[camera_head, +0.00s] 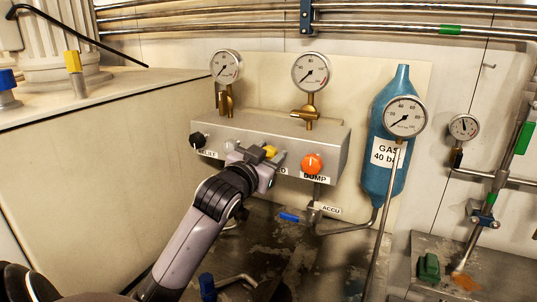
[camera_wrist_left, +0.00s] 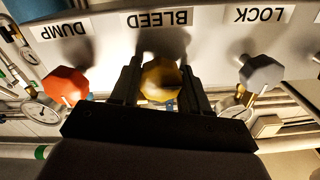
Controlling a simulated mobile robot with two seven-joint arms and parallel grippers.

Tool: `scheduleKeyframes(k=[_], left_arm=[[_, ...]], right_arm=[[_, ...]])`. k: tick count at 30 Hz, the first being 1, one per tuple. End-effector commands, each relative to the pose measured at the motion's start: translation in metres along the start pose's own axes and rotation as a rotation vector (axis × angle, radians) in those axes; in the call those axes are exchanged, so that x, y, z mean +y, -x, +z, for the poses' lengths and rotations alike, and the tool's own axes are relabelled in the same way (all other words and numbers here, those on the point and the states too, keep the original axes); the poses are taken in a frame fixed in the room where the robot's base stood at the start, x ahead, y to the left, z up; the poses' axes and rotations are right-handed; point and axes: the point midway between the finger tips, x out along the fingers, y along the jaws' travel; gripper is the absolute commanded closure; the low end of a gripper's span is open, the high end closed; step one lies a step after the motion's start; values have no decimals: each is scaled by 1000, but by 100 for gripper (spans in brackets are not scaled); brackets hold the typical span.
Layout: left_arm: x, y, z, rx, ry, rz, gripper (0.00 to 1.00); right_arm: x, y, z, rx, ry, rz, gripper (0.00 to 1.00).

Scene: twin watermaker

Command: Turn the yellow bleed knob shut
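The yellow bleed knob (camera_head: 270,151) sits on the front of the grey gauge box (camera_head: 310,140), between a grey knob and an orange one. My left gripper (camera_head: 264,157) reaches it from the lower left. In the left wrist view, which is upside down, the yellow knob (camera_wrist_left: 161,80) lies between the two dark fingers of my left gripper (camera_wrist_left: 160,85), below the BLEED label (camera_wrist_left: 163,18). The fingers flank it closely with no clear gap, and they look shut on it. The knob's stem is hidden. My right gripper is not in view.
The orange DUMP knob (camera_head: 312,164) is close on the right. A grey knob (camera_wrist_left: 262,73) by the LOCK label and a black knob (camera_head: 197,140) are to the left. Two gauges (camera_head: 312,72) stand above the box. A blue gas bottle (camera_head: 384,180) hangs at right.

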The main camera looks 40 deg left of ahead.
Motion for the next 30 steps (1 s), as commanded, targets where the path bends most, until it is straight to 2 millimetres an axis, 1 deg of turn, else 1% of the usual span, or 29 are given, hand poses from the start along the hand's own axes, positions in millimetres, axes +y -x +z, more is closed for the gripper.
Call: scheduleKeyframes(k=[8, 14, 20, 30], left_arm=[[0, 0, -2, 4, -6, 0, 85], [0, 0, -2, 5, -60, -1, 85], [0, 0, -2, 6, -188, 0, 85], [2, 0, -3, 8, -503, -1, 86]], right_arm=[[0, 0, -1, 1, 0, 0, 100], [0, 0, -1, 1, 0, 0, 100], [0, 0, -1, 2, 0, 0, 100], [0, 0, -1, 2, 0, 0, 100]])
